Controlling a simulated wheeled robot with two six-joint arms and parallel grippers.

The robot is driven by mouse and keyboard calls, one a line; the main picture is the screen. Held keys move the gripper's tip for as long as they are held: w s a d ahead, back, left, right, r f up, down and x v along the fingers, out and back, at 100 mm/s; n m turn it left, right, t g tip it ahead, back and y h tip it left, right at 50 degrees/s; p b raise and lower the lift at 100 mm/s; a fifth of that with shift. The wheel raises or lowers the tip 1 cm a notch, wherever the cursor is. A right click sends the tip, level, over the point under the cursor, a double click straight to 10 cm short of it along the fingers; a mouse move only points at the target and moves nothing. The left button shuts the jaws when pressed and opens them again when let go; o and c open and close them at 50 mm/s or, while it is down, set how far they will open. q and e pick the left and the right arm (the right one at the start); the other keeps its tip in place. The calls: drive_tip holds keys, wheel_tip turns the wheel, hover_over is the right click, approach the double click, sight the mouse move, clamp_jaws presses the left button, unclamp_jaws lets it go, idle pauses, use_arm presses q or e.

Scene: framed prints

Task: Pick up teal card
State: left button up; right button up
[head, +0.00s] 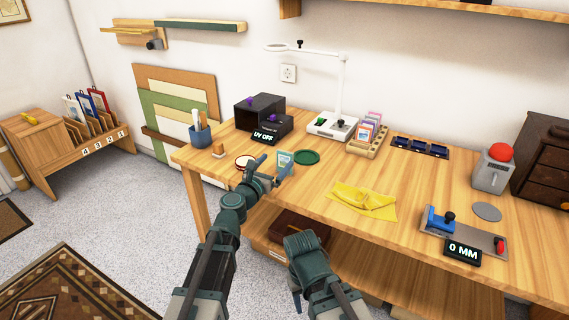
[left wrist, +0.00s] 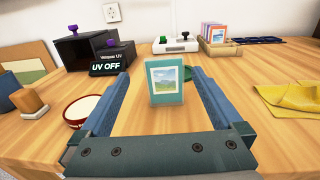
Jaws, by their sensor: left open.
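The teal card (head: 285,158) stands upright near the front edge of the wooden table, with a small landscape picture in a white border. In the left wrist view the card (left wrist: 167,86) is between my left gripper's two blue fingers, with a gap on each side. My left gripper (head: 274,169) is open, holds nothing, and reaches toward the card from the front. My right arm (head: 305,247) is low in front of the table; its jaw opening cannot be made out.
A red-rimmed round dish (left wrist: 82,110) and a wooden stamp-like block (left wrist: 28,102) lie left of the card. The dark UV box (head: 262,110) is behind them. A green disc (head: 306,157) is close right of the card, and a yellow cloth (head: 363,200) lies farther right.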

sight(283, 155)
use_arm(q)
drive_tip(key=shift+w+d, duration=0.25)
drive_tip(key=shift+w, duration=0.1)
drive_tip(key=x, duration=0.5)
drive_tip(key=shift+s+d, duration=0.1)
drive_tip(key=shift+d, duration=0.05)
drive_tip(key=shift+r, duration=0.1)
drive_tip(key=c, duration=1.3)
